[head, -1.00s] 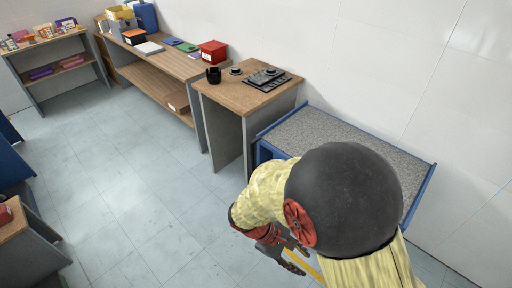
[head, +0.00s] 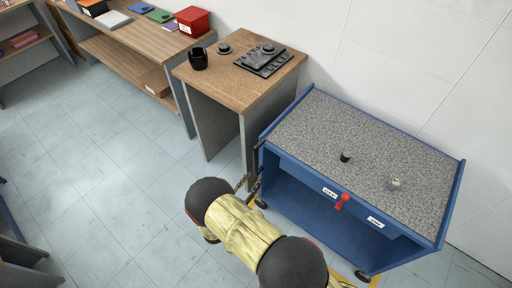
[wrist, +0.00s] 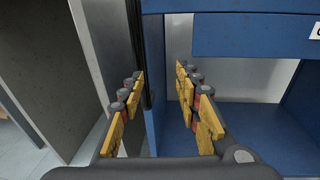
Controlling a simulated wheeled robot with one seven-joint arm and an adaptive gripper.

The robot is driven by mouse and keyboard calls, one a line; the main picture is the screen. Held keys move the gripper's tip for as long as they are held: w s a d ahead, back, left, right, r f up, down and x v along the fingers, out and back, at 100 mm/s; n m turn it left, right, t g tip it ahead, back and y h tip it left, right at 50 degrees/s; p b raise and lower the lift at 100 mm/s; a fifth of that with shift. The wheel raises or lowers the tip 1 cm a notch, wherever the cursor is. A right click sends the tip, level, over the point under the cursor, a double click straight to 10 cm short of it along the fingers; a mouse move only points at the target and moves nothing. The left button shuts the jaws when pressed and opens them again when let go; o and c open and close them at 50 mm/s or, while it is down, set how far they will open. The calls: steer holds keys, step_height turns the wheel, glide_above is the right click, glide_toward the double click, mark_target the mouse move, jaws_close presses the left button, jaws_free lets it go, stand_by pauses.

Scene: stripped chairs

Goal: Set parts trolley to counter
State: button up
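The parts trolley (head: 300,135) is blue with a speckled grey top and stands against the wall at the right in the head view. Its blue left side also fills the middle of the wrist view (wrist: 153,130). The wooden-topped counter (head: 222,85) stands to its left, with a narrow gap between. My gripper (head: 250,186) is low at the trolley's front left corner. In the wrist view my gripper (wrist: 160,95) is open, with its yellow fingers either side of a black upright bar (wrist: 147,60) and the trolley's edge. Contact cannot be told.
A black cup (head: 198,59) and a dark device (head: 263,60) stand on the counter. A small black piece (head: 345,157) lies on the trolley top; a red item (head: 343,201) is at its front. A long bench (head: 125,50) lies beyond.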

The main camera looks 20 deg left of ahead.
mark_target(256, 161)
steer(key=shift+n+t+y, duration=0.5)
steer(key=shift+y, duration=0.2)
steer(key=w, duration=0.3)
steer(key=w+r+b, duration=0.1)
steer(key=w, duration=0.2)
steer(key=w+a+r+b, duration=0.1)
steer(key=w, duration=0.2)
steer(key=shift+r, duration=0.1)
steer(key=shift+s, duration=0.1)
steer(key=shift+c, duration=0.2)
steer(key=c, duration=0.8)
jaws_close()
